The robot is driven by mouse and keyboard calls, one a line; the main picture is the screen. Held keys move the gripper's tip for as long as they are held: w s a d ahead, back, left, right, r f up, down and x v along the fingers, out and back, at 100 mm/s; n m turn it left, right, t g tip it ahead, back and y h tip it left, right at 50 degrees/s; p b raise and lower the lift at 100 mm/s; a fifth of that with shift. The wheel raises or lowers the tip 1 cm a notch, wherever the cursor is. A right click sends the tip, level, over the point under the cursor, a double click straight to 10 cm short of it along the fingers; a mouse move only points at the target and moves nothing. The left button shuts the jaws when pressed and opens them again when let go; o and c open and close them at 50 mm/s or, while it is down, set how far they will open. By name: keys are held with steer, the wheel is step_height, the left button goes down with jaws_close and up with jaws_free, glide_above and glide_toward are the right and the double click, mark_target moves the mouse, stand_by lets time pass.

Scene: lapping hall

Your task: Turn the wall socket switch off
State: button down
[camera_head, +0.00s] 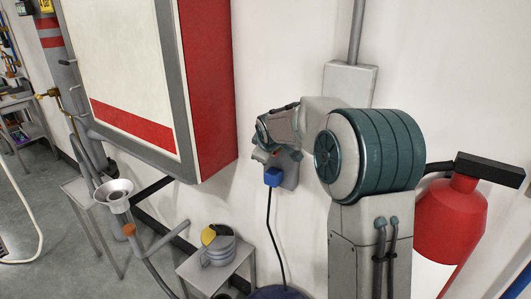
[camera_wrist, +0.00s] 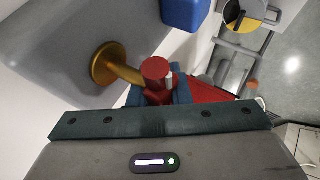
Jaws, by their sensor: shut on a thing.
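The wall socket is a grey box (camera_head: 291,168) low on the white wall, partly hidden behind my gripper (camera_head: 268,148) in the head view. A blue plug (camera_head: 273,177) with a black cable sits at its lower side. In the wrist view the grey socket (camera_wrist: 95,35) fills the upper left, and the blue plug (camera_wrist: 184,12) shows at the top. The switch is a brass lever (camera_wrist: 125,70) on a round brass collar, with a red tip (camera_wrist: 156,69). My gripper (camera_wrist: 158,96) is shut on the lever near its red tip; the fingers are partly hidden.
A large red-sided white cabinet (camera_head: 209,85) hangs left of the socket. A red fire extinguisher (camera_head: 447,218) hangs to the right. Below, a small table (camera_head: 198,270) bears a grey pot. The black cable (camera_head: 275,240) hangs down from the plug.

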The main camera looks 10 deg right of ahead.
stand_by(0.6)
steer(key=c, duration=1.3)
jaws_free()
steer(key=shift+c, duration=0.2)
steer(key=b+v, duration=0.2)
steer(key=v, duration=1.1)
steer(key=shift+a+r, duration=0.2)
steer(key=shift+r, duration=0.25)
steer(key=shift+s, duration=0.15)
steer(key=s+f+m+g, duration=0.2)
steer(key=s+f, duration=0.3)
steer(key=s, duration=0.5)
steer(key=s+f+m+g, duration=0.1)
steer(key=s+f+m, duration=0.4)
steer(key=s, duration=0.6)
steer(key=s+f+m+g, duration=0.2)
steer(key=s+f, duration=0.3)
steer(key=s, duration=0.6)
steer(key=shift+d+m+g, duration=0.3)
steer(key=shift+d+m, duration=0.1)
steer(key=shift+m, duration=0.3)
